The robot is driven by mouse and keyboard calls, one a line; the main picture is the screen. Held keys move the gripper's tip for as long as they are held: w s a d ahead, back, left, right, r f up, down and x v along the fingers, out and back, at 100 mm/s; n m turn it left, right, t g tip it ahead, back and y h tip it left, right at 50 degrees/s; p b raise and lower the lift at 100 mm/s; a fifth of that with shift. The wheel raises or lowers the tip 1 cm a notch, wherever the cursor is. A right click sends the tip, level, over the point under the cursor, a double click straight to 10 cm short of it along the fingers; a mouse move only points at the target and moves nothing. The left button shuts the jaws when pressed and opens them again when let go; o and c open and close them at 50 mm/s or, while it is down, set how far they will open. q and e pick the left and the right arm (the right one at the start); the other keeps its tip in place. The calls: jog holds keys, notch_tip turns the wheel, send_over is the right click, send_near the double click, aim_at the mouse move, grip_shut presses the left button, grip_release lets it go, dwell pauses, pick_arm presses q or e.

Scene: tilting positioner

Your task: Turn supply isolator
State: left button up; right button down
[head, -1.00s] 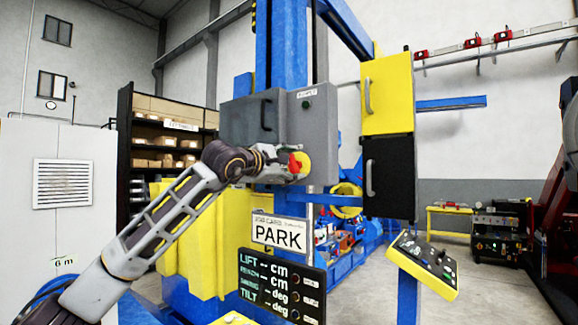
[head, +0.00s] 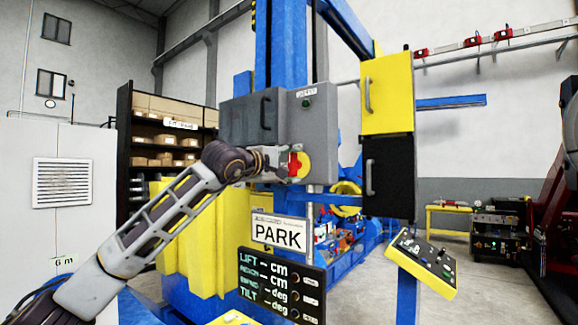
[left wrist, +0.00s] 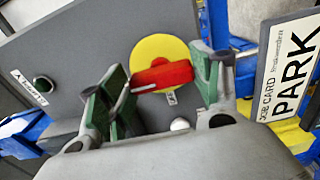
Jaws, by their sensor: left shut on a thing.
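The supply isolator is a red handle (left wrist: 162,76) on a round yellow plate (left wrist: 158,50), mounted on a grey box (head: 303,115). In the head view the red handle (head: 294,164) sits partly behind my left gripper (head: 284,163). My left gripper (left wrist: 157,82) shows closer in the left wrist view, with its green-padded fingers at either end of the red handle. It is shut on the handle, which lies across between the fingers in that view. My right gripper is not in view.
A sign reading PARK (head: 278,233) and a dark display (head: 281,287) stand below the isolator. A yellow cabinet (head: 387,98) over a black one (head: 389,175) hangs to the right. A yellow control panel (head: 423,262) stands at lower right.

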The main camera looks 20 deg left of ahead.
pick_arm(q)
jog(key=shift+f, duration=0.1)
jog(key=o, duration=1)
jog(key=shift+s, duration=0.15)
jog(key=shift+v, duration=5.85)
